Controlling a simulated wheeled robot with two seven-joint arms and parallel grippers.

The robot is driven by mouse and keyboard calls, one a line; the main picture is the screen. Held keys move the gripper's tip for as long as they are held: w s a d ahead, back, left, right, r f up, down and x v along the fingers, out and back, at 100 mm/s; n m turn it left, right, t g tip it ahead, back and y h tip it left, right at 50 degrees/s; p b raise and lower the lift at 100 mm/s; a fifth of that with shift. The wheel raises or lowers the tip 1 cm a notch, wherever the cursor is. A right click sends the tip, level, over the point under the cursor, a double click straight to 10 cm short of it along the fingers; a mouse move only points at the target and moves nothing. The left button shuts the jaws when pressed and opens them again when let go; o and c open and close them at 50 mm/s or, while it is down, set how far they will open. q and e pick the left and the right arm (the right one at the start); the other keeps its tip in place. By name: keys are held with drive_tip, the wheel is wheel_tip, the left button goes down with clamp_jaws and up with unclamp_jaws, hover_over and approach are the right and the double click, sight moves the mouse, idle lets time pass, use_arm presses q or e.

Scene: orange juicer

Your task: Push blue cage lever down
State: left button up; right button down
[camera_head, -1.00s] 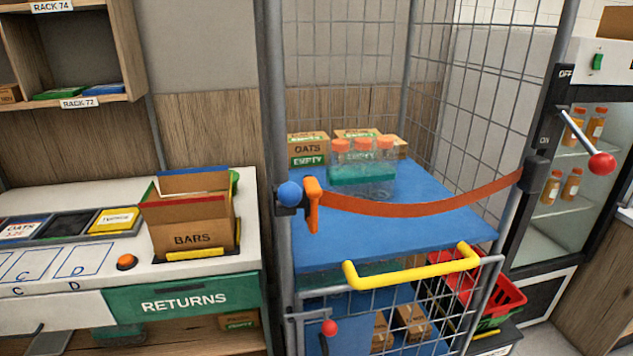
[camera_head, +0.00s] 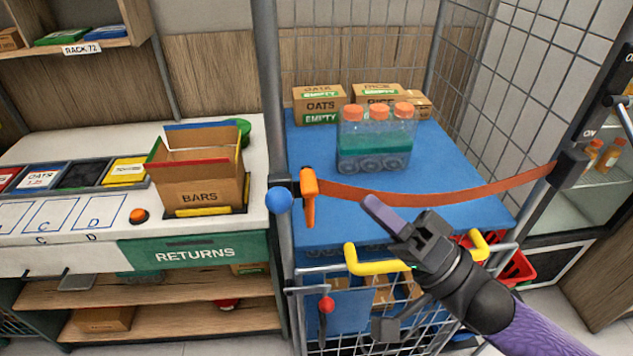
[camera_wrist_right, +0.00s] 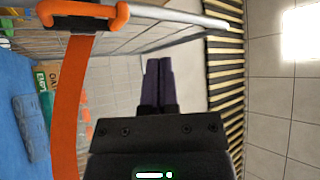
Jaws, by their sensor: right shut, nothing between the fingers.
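The blue ball knob (camera_head: 279,199) of the cage lever sits on the left front post of the cage, in the head view. An orange hook (camera_head: 309,196) is just right of it and also shows in the wrist view (camera_wrist_right: 85,15). My right gripper (camera_head: 378,210) is shut and empty, in front of the orange strap's left half and right of the knob, apart from it. Its purple fingers are together in the wrist view (camera_wrist_right: 158,85). The knob does not show in the wrist view. My left gripper is not in view.
The orange strap (camera_head: 440,205) spans the cage front. Behind it, a bottle pack (camera_head: 375,140) and boxes (camera_head: 320,105) stand on the blue shelf (camera_head: 455,160). A yellow handle (camera_head: 365,262) and red-knobbed latch (camera_head: 326,304) are below. The returns counter (camera_head: 100,150) is left.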

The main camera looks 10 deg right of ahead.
sight(280, 198)
drive_tip(key=p+x, duration=0.3)
drive_tip(key=x, duration=0.7)
drive_tip(key=s+f, duration=0.1)
drive_tip(key=s+a+f, duration=0.1)
drive_tip(key=shift+s+a+f, duration=0.2)
drive_tip(key=shift+s+a, duration=0.15)
drive_tip(key=shift+s, duration=0.05)
drive_tip(key=shift+s+f+n+y+b, duration=0.25)
drive_tip(key=shift+n+y+b, duration=0.25)
drive_tip(key=shift+b, duration=0.3)
